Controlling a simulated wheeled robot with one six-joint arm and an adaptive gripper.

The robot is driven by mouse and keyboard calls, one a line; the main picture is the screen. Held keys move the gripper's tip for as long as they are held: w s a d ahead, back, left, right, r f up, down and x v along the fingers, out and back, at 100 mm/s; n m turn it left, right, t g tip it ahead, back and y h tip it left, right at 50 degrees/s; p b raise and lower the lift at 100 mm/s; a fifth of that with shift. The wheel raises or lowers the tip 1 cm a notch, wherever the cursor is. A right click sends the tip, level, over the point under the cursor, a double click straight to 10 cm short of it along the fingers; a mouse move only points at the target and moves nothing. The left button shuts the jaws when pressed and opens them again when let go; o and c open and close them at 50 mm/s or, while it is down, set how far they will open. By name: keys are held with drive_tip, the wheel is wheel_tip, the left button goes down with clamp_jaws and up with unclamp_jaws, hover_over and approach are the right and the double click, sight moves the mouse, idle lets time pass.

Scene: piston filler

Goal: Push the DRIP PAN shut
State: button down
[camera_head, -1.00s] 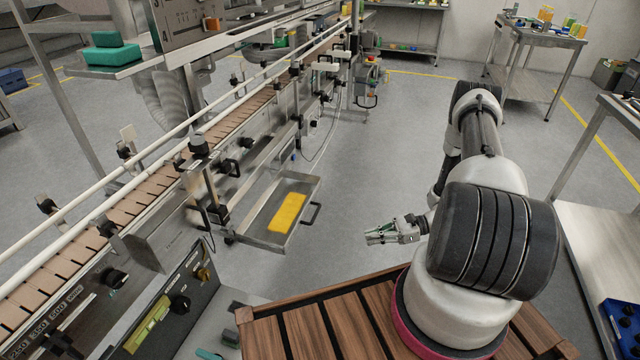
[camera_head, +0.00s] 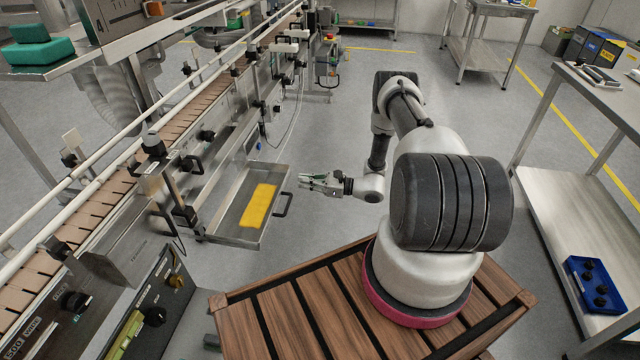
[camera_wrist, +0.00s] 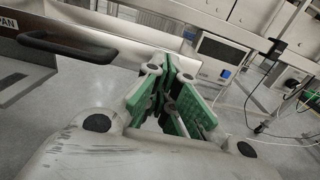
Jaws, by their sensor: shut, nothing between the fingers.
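The drip pan (camera_head: 224,224) is a shallow grey metal tray pulled out from under the conveyor. A yellow pad (camera_head: 258,205) lies in it. Its dark handle (camera_head: 284,204) is on the right-hand front face; in the wrist view the handle (camera_wrist: 68,45) is at upper left, beside a label ending in "PAN". My gripper (camera_head: 306,180) has green finger pads, is shut and empty, and is just right of the pan's far right corner. In the wrist view its fingertips (camera_wrist: 168,62) are to the right of the handle, apart from it.
The conveyor (camera_head: 110,195) runs along the left, with a control box (camera_head: 150,300) at its near end. Cables hang behind the pan. A steel bench (camera_head: 560,215) with a blue tray (camera_head: 594,284) stands at right. The floor right of the pan is open.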

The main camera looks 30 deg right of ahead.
sight(286, 179)
drive_tip(key=shift+x, duration=2.05)
drive_tip(key=x, duration=2.5)
drive_tip(key=shift+w+a, duration=0.2)
drive_tip(key=shift+a, duration=0.1)
